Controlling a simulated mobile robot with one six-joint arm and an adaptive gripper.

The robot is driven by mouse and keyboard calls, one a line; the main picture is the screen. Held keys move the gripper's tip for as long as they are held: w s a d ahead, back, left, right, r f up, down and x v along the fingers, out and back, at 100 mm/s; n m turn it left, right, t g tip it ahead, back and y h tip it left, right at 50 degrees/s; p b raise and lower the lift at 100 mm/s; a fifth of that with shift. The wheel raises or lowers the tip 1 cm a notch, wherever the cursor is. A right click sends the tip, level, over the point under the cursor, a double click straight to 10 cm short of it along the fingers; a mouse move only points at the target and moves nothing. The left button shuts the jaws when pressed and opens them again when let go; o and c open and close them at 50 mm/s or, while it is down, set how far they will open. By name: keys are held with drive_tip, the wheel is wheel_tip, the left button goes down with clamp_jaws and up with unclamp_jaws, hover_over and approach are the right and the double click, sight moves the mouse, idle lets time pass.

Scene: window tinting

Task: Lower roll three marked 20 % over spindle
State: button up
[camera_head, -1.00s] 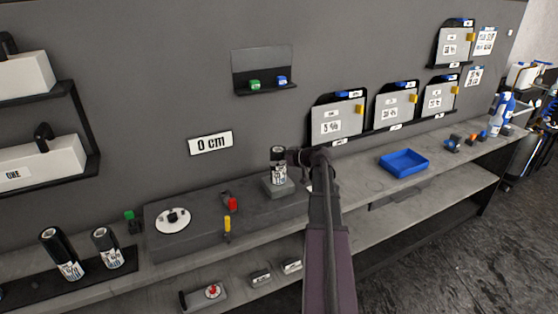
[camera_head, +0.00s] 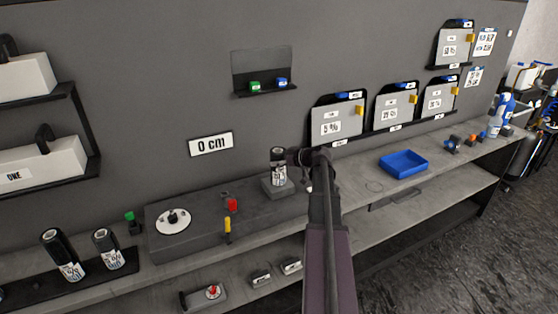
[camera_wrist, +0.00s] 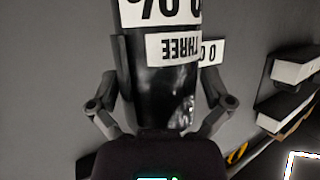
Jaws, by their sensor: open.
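Roll three (camera_head: 278,168) is a short black roll with white labels. It stands upright on a small grey block (camera_head: 278,189) on the bench. In the wrist view the roll (camera_wrist: 158,95) fills the middle, with an upside-down label reading THREE and part of a percent mark. My gripper (camera_head: 296,157) is at the roll's right side in the head view. Its fingers lie on both sides of the roll and are open; any contact is hard to tell. A white disc with a dark upright pin (camera_head: 173,221) sits on the bench platform to the left. No spindle shows inside the roll.
Two black rolls (camera_head: 108,249) stand on a dark tray at the lower left. A red item (camera_head: 232,205) and a yellow-handled tool (camera_head: 227,228) lie between the disc and roll. A blue tray (camera_head: 403,163) is to the right. A 0 cm sign (camera_head: 211,143) hangs behind.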

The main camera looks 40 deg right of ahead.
wheel_tip(320, 180, up, 16)
drive_tip(key=p, duration=1.6)
drive_tip(key=shift+r, duration=0.2)
idle(0.3)
drive_tip(key=s+a+f+g+b, duration=0.15)
drive_tip(key=a+f, duration=0.25)
drive_tip(key=a, duration=0.5)
drive_tip(key=a+f+g+y+b, duration=0.1)
drive_tip(key=a+f+g, duration=0.2)
drive_tip(key=a, duration=0.5)
drive_tip(key=s+a+f+g+b, duration=0.1)
drive_tip(key=a+f+g, duration=0.25)
drive_tip(key=a, duration=0.55)
drive_tip(key=s+a+f+m+g+h+b, duration=0.1)
drive_tip(key=s+a+f+g+h+b, duration=0.1)
drive_tip(key=s+a+f, duration=0.2)
drive_tip(key=s+a+f+m+g+h+b, duration=0.2)
drive_tip(key=s+a+f, duration=0.3)
drive_tip(key=s+a, duration=0.6)
drive_tip(key=shift+a+f+g+h+b, duration=0.15)
drive_tip(key=shift+a+g+h+b, duration=0.3)
drive_tip(key=shift+a, duration=0.5)
drive_tip(key=shift+w, duration=0.1)
